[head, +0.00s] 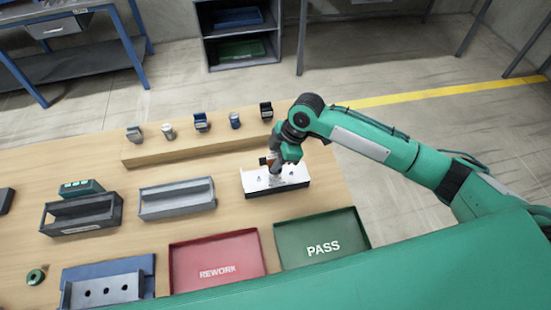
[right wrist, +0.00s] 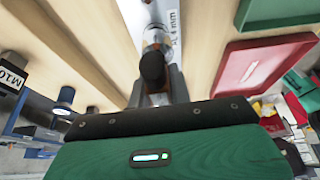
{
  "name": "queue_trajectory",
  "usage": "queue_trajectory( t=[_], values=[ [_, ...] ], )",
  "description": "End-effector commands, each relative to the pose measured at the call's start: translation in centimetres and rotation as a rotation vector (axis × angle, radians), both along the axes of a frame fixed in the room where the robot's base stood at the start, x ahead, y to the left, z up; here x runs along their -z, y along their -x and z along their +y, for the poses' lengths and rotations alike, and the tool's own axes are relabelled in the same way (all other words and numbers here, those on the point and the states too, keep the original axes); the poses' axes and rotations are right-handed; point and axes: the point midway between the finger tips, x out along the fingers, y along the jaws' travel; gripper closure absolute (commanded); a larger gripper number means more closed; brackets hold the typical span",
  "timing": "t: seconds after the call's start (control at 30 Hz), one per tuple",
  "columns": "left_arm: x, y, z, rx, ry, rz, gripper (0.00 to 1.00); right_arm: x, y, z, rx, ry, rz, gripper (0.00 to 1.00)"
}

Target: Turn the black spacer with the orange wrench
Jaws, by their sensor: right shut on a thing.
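My right gripper (head: 276,168) is over a white-topped fixture plate (head: 296,173) with a black front. In the right wrist view the gripper (right wrist: 158,85) is shut around a tool with a round black end. The tool points down towards the white plate (right wrist: 172,20), which bears partly hidden "4 mm" lettering. I cannot make out the black spacer; the gripper and tool cover that spot. My left gripper is not in view.
A wooden riser (head: 190,150) with several small holders stands behind the fixture. A green PASS tray (head: 345,262) and red REWORK tray (head: 185,275) lie in front. Grey bins (head: 178,200) stand to the left. Bare wood lies between the bins and the fixture.

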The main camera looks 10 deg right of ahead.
Motion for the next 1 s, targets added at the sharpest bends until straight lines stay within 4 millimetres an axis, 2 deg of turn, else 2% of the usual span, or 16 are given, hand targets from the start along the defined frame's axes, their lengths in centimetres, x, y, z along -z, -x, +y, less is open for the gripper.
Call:
queue_trajectory(
  t=[0.67, 1.0],
  values=[
    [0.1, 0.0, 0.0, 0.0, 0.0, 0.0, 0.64, 0.5, 0.0, 0.0, 0.001, -0.001, -0.001, 1.0],
    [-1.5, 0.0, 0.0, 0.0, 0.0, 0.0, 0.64, 0.2, 0.0, 0.0, 0.101, -0.001, 0.0, 1.0]
  ],
)
